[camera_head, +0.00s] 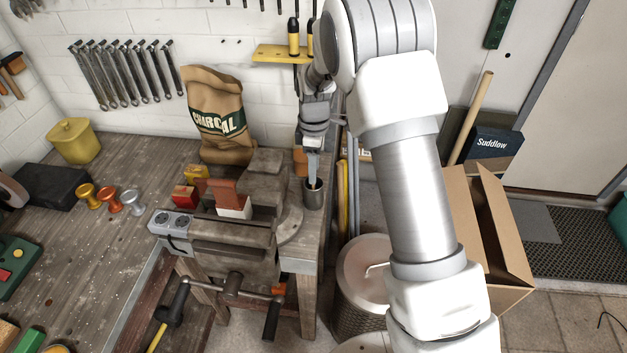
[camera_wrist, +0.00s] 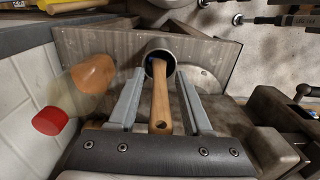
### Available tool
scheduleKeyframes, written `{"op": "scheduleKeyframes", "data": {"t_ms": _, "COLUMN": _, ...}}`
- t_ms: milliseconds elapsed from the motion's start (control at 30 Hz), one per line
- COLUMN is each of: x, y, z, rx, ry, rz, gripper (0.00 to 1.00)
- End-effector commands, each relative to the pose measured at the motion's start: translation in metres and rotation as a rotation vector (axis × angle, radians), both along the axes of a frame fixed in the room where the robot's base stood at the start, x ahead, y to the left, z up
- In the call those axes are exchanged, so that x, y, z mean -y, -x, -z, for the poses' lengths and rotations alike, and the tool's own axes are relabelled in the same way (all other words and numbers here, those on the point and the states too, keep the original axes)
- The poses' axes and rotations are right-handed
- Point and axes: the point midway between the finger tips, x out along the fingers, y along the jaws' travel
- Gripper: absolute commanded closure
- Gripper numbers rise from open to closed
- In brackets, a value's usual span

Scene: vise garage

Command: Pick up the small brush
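A wooden handle (camera_wrist: 161,98) with a hole at its near end stands in a small dark metal cup (camera_wrist: 157,50). It appears to be the small brush; its head is hidden inside the cup. The cup also shows in the head view (camera_head: 314,194), at the right end of the workbench beside the vise. My gripper (camera_wrist: 160,76) is open, with one finger on each side of the handle and visible gaps between. In the head view my gripper (camera_head: 313,165) points down just above the cup and mostly hides the handle.
A clear bottle with a red cap (camera_wrist: 50,120) stands close to my gripper's left finger in the wrist view. The vise (camera_head: 235,245) is left of the cup, with a charcoal bag (camera_head: 217,115) behind. A metal bin (camera_head: 365,275) stands right of the bench.

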Motion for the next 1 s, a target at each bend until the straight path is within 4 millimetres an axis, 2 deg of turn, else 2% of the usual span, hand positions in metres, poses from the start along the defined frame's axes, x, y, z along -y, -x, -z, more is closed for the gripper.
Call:
{"op": "scheduleKeyframes", "data": {"t_ms": 33, "x": 0.000, "y": 0.000, "z": 0.000, "rx": 0.000, "ry": 0.000, "rz": 0.000, "gripper": 0.62}}
{"op": "scheduleKeyframes", "data": {"t_ms": 200, "x": 0.000, "y": 0.000, "z": 0.000, "rx": 0.000, "ry": 0.000, "rz": 0.000, "gripper": 0.92}}
{"op": "scheduleKeyframes", "data": {"t_ms": 267, "x": 0.000, "y": 0.000, "z": 0.000, "rx": 0.000, "ry": 0.000, "rz": 0.000, "gripper": 1.00}}
{"op": "scheduleKeyframes", "data": {"t_ms": 733, "x": 0.000, "y": -0.001, "z": -0.006, "rx": 0.002, "ry": -0.002, "rz": 0.000, "gripper": 1.00}}
{"op": "scheduleKeyframes", "data": {"t_ms": 867, "x": 0.000, "y": -0.001, "z": -0.025, "rx": 0.005, "ry": -0.002, "rz": 0.000, "gripper": 1.00}}
{"op": "scheduleKeyframes", "data": {"t_ms": 1000, "x": 0.000, "y": -0.001, "z": -0.055, "rx": 0.005, "ry": -0.002, "rz": 0.001, "gripper": 1.00}}
